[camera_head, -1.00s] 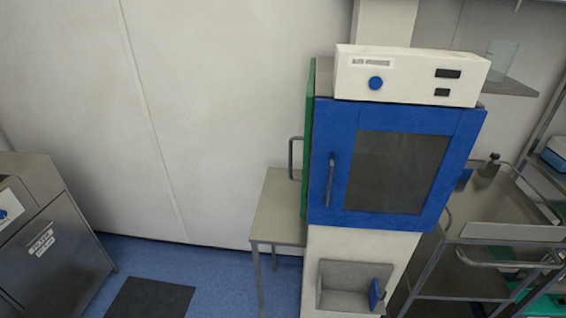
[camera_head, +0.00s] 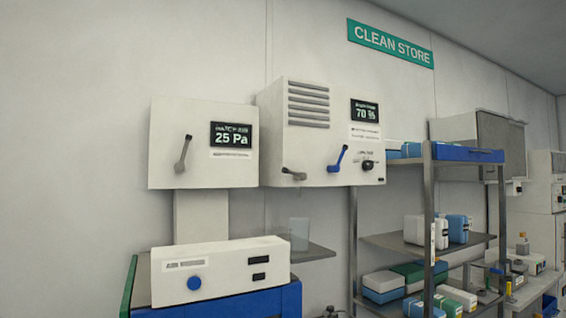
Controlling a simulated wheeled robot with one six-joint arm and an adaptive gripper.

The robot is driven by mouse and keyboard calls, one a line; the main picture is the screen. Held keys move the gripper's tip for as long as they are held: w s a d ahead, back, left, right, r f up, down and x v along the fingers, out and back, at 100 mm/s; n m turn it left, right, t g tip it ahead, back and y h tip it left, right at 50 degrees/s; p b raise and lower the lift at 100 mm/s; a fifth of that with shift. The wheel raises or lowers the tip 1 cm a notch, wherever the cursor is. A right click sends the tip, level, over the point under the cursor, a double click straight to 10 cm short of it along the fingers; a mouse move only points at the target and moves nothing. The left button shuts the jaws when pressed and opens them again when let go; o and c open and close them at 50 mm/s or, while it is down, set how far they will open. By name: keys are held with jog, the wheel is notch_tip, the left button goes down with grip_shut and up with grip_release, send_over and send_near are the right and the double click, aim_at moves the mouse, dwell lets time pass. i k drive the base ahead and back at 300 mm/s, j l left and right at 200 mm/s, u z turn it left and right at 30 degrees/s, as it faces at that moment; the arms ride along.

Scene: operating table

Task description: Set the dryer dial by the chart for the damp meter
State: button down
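A white wall unit (camera_head: 315,145) with vent slots carries a dark display (camera_head: 365,111) reading 70 %, its heading too blurred to read surely. Below the display are a small printed label (camera_head: 364,132), a blue lever (camera_head: 338,159) and a black round dial (camera_head: 367,165). The dial's setting is too small to read. A grey lever (camera_head: 293,174) sits at the unit's lower left. I cannot make out a chart for certain. My gripper is not in view.
A white wall box (camera_head: 190,170) at left shows 25 Pa and has a grey lever. Below stands a blue cabinet's white top panel (camera_head: 225,272) with a blue knob. A shelf rack (camera_head: 428,200) with boxes stands right, under a CLEAN STORE sign (camera_head: 390,43).

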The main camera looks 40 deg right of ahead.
aim_at(367, 165)
jog(key=z, duration=1.25)
